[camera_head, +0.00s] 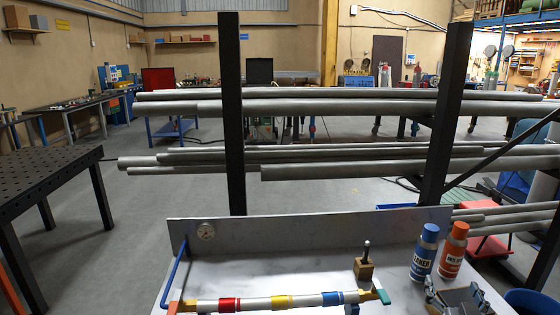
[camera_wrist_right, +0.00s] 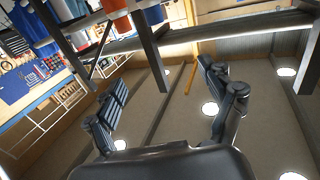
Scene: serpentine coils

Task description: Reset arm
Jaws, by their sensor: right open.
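My right gripper (camera_head: 458,296) is at the bottom right of the head view, over the metal worktable (camera_head: 310,258) and in front of two spray cans. In the right wrist view the same gripper (camera_wrist_right: 163,78) has its two black fingers spread wide, with nothing between them. My left gripper does not show in either view. A silver tube (camera_head: 255,304) with red, yellow and blue bands lies across the front of the worktable, left of my right gripper and apart from it.
A blue-capped can (camera_head: 424,252) and an orange can (camera_head: 452,250) stand close behind my right gripper. A wooden block with a dark peg (camera_head: 364,266) stands left of them. A pipe rack (camera_head: 231,120) rises behind the table.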

